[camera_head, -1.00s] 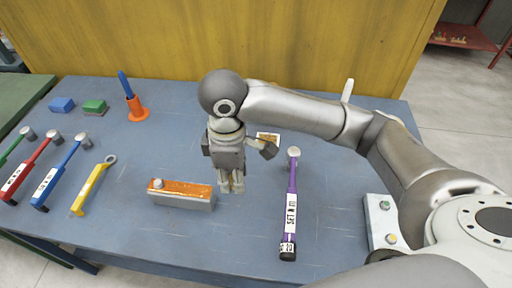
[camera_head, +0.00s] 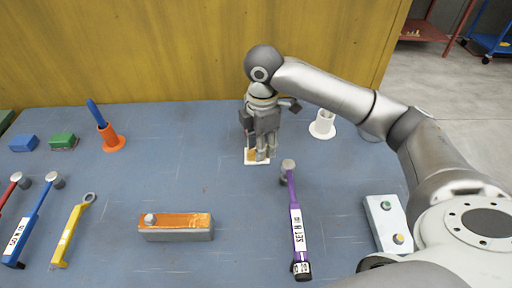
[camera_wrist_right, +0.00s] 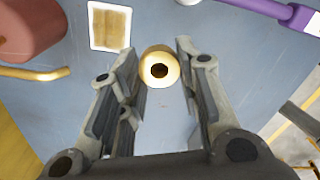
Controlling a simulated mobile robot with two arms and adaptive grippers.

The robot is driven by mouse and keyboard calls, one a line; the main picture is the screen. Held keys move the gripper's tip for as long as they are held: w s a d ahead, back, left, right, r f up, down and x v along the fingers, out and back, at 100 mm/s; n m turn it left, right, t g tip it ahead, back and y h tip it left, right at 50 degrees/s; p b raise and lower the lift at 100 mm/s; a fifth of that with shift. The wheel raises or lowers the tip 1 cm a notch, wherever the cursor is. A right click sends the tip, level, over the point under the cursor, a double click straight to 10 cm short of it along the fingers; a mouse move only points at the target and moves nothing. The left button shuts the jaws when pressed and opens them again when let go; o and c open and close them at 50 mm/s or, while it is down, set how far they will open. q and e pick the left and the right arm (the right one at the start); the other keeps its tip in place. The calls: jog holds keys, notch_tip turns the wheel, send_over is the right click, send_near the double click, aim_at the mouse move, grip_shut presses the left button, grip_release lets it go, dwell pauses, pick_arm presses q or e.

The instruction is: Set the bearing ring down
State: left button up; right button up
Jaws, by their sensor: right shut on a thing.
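My right gripper (camera_head: 262,156) points down over the back middle of the blue table. The right wrist view shows the tan bearing ring (camera_wrist_right: 160,66) between the fingertips of this gripper (camera_wrist_right: 160,72), its dark hole facing the camera. The gripper is shut on the ring. In the head view the fingers hide the ring. A white-edged tan pad (camera_head: 250,160) lies on the table, partly behind the fingertips. In the wrist view the pad (camera_wrist_right: 110,26) is up and left of the ring, apart from it in the picture. The ring's height above the table is unclear. My left gripper is not in view.
A purple hammer (camera_head: 295,220) lies right of the pad. A white flanged cup (camera_head: 322,125) stands behind it. An orange-topped block (camera_head: 176,226) is front left; an orange holder (camera_head: 110,138) is back left. A grey box with buttons (camera_head: 385,222) is at right.

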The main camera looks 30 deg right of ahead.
jog(key=w+f, duration=0.2)
jog(key=w+d+f, duration=0.1)
jog(key=w+f, duration=0.1)
jog(key=w+d+f+p, duration=0.1)
jog(key=w+f, duration=0.1)
jog(key=w, duration=0.1)
jog(key=shift+d+f, duration=0.15)
jog(key=shift+f, duration=0.1)
jog(key=shift+w+d+f, duration=0.1)
jog(key=shift+w+f, duration=0.2)
jog(key=shift+f, duration=0.25)
notch_tip(320, 180, down, 2)
jog(key=shift+f+p, duration=0.1)
jog(key=shift+p, duration=0.5)
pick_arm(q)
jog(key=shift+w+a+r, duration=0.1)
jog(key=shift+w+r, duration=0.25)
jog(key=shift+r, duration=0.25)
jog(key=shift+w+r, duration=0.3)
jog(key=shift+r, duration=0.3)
pick_arm(e)
jog(key=shift+f, duration=0.25)
jog(key=shift+f, duration=0.15)
jog(key=o, duration=1)
jog(key=shift+o, duration=0.2)
